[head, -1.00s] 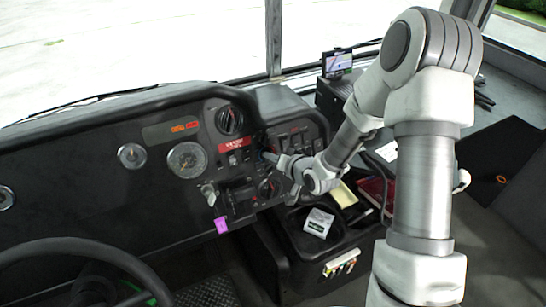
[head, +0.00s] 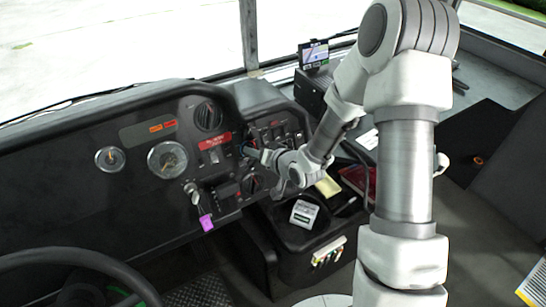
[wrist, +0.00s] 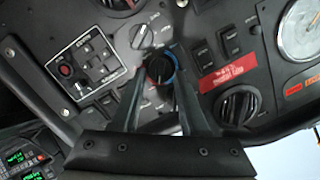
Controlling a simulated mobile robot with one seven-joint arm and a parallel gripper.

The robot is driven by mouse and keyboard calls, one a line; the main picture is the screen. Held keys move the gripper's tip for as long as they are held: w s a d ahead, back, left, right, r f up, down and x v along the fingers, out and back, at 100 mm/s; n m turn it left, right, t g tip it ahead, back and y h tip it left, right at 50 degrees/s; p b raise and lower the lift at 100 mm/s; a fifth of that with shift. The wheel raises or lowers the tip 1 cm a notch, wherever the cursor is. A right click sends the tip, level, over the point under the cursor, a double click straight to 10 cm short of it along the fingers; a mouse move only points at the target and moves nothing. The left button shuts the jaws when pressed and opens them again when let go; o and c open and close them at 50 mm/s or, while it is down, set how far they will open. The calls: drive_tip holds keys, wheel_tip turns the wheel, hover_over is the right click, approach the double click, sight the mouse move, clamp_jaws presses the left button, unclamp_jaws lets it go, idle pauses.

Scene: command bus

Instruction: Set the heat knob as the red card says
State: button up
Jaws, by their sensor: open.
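The red card (head: 214,140) is fixed on the dash; it also shows in the wrist view (wrist: 227,77), where its text is too small to read. In the wrist view a dark round knob with a blue ring (wrist: 160,67) sits left of the card; I take it for the heat knob, but see no readable label. My gripper (wrist: 157,82) is open, one finger to each side of this knob. Whether the fingers touch it cannot be told. In the head view my gripper (head: 256,154) is at the dash, right of the card, and largely covers the knob.
A large black knob (wrist: 237,103) is close to the card, and another knob (wrist: 145,35) is near the blue-ringed one. Switches (wrist: 207,47) and a gauge (head: 167,160) crowd the panel. A purple tag (head: 206,222) hangs below. A console with a white box (head: 304,213) stands right.

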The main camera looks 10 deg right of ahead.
drive_tip(key=p+v, duration=0.5)
drive_tip(key=v, duration=0.6)
drive_tip(key=shift+r, duration=0.3)
drive_tip(key=shift+f+p+v, duration=0.15)
drive_tip(key=shift+p+v, duration=1.1)
drive_tip(key=shift+p, duration=1)
drive_tip(key=shift+f+p+v, duration=0.15)
drive_tip(key=shift+p+v, duration=1.05)
drive_tip(key=shift+p, duration=1)
drive_tip(key=shift+s, duration=0.2)
drive_tip(key=shift+d, duration=0.1)
